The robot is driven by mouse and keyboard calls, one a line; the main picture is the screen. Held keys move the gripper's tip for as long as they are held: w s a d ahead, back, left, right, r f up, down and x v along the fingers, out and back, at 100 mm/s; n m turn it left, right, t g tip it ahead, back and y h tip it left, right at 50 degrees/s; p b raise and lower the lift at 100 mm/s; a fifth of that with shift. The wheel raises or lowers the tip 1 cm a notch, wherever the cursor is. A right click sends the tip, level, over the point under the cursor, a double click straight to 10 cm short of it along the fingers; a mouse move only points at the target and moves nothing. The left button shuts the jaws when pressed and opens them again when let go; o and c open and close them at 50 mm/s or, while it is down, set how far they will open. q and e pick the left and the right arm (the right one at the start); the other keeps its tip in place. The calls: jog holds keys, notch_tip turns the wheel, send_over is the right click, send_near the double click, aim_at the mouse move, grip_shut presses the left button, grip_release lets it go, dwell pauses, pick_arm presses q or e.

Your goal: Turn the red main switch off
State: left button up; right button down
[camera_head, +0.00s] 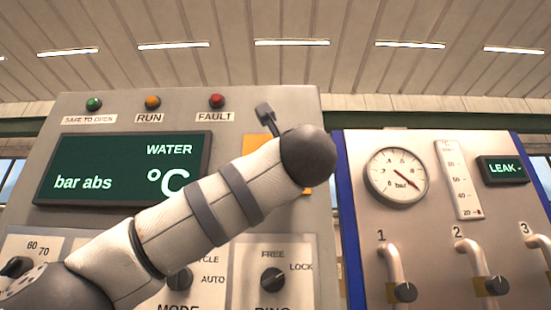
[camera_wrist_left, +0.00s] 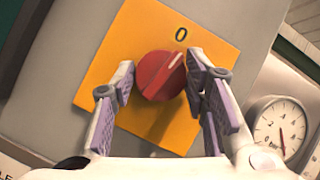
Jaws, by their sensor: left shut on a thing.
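The red main switch (camera_wrist_left: 155,76) is a round red knob on a yellow plate (camera_wrist_left: 110,65) in the left wrist view. A white line on the knob points up and right, a little to the right of the printed "0" on the plate. My left gripper (camera_wrist_left: 161,71) is shut on the knob, one finger on each side. In the head view, my left arm covers the switch. Only parts of the yellow plate (camera_head: 258,145) show there, and the gripper is mostly hidden behind the wrist. My right gripper is in neither view.
A dark display (camera_head: 120,168) and three lamps are on the panel left of the plate. Mode and ring knobs (camera_head: 273,279) sit below my arm. To the right, a blue-edged panel holds a pressure gauge (camera_head: 397,176), a thermometer scale (camera_head: 459,180) and pipes with valve knobs (camera_head: 404,292).

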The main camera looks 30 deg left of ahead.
pick_arm(q)
jog(key=shift+r+n+g+y, duration=0.1)
jog(key=shift+n+g+y, duration=0.65)
jog(key=shift+n, duration=0.85)
jog(key=shift+g+h, duration=0.25)
jog(key=o, duration=1.1)
jog(key=v, duration=1.2)
jog(key=shift+w, duration=0.1)
